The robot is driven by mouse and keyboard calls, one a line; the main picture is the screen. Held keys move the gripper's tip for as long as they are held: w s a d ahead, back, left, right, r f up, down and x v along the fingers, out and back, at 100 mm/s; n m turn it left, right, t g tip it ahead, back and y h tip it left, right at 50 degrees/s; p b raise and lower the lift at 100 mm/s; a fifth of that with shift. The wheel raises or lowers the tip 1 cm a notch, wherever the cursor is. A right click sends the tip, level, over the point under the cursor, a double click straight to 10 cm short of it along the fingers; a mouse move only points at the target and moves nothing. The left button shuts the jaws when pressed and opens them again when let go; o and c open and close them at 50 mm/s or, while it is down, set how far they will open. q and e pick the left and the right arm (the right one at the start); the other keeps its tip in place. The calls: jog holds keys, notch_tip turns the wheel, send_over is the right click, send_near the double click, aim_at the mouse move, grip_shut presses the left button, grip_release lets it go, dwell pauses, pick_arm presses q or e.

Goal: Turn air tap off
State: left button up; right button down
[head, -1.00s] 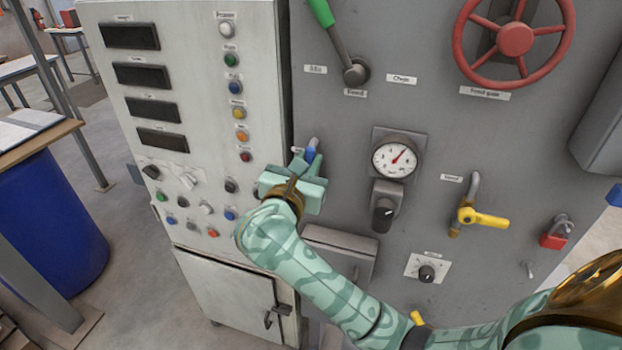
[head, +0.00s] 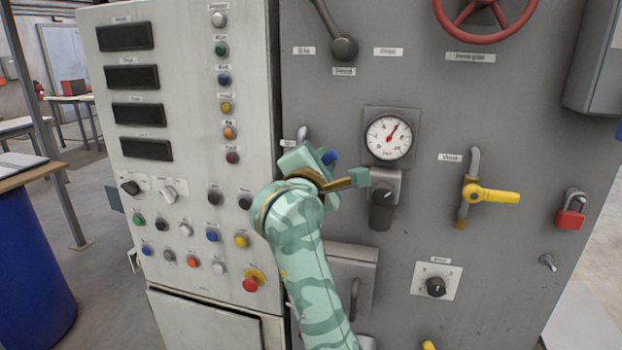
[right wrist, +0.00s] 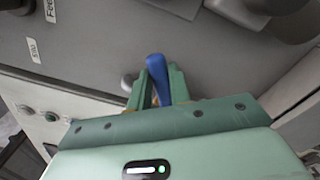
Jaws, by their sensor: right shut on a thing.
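The air tap has a blue handle (head: 331,157) beside its grey pipe (head: 302,134), left of the pressure gauge on the grey panel. In the head view, my right gripper (head: 325,163) is at the tap and covers most of it. In the right wrist view, the blue handle (right wrist: 157,78) stands between the two green fingers of my right gripper (right wrist: 159,88), which is shut on it. The handle's end sticks out past the fingertips. The tap's body is hidden behind the gripper. My left gripper is not in view.
A yellow-handled tap (head: 490,195) and a red padlock (head: 570,214) are farther right. The button cabinet (head: 187,95) stands to the left.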

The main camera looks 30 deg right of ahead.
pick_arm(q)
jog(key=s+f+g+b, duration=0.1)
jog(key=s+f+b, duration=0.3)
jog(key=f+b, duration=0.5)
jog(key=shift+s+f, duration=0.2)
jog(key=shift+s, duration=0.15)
pick_arm(e)
jog(key=shift+s+d+f+m, duration=0.1)
jog(key=shift+f+m, duration=0.55)
jog(key=shift+m, duration=0.5)
jog(key=shift+s+d+f+m, duration=0.15)
jog(key=shift+f+m, duration=0.45)
jog(key=shift+m, duration=0.5)
jog(key=shift+s+d+f+m, duration=0.1)
jog(key=shift+f+m, duration=0.55)
jog(key=shift+m, duration=0.5)
jog(key=c, duration=1.3)
grip_release()
